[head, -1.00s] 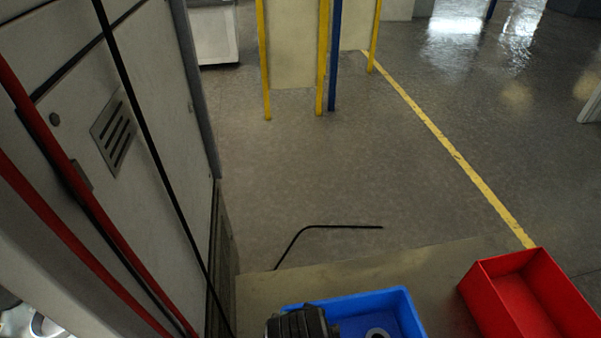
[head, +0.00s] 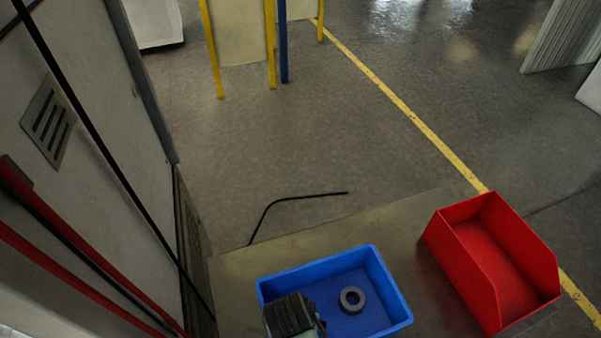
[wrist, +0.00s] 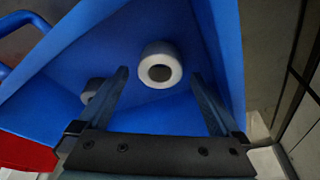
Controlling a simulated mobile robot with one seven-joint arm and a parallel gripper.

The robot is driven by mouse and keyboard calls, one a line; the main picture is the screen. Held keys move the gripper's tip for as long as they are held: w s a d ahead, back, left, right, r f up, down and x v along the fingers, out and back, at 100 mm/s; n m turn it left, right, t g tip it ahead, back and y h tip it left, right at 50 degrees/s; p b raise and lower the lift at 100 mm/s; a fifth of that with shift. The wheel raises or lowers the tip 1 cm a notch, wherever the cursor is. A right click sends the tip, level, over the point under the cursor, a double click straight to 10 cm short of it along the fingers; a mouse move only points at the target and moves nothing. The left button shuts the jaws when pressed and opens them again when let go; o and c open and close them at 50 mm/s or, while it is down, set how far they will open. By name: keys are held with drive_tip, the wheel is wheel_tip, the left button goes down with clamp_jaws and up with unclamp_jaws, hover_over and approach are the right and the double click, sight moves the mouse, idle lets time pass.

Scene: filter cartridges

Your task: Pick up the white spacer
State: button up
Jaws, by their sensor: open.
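A white spacer (wrist: 158,49), a short ring with a dark hole, is in the blue bin (wrist: 95,30) in the wrist view. My gripper (wrist: 159,73) is open, its two fingers on either side of the spacer's picture position; I cannot tell how far beyond the tips it lies. In the head view, a greyish ring (head: 343,300) lies flat on the floor of the blue bin (head: 398,290). My gripper (head: 297,318) is over the bin's left front part, its fingers hidden.
A red bin (head: 470,245) stands to the right of the blue bin on the table (head: 400,235), with a gap between. A panelled cabinet (head: 100,130) with red and black lines across it fills the left side. The table behind the bins is bare.

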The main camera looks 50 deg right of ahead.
drive_tip(key=shift+x, duration=0.75)
drive_tip(key=c, duration=1.3)
drive_tip(key=shift+r, duration=0.1)
drive_tip(key=shift+c, duration=0.2)
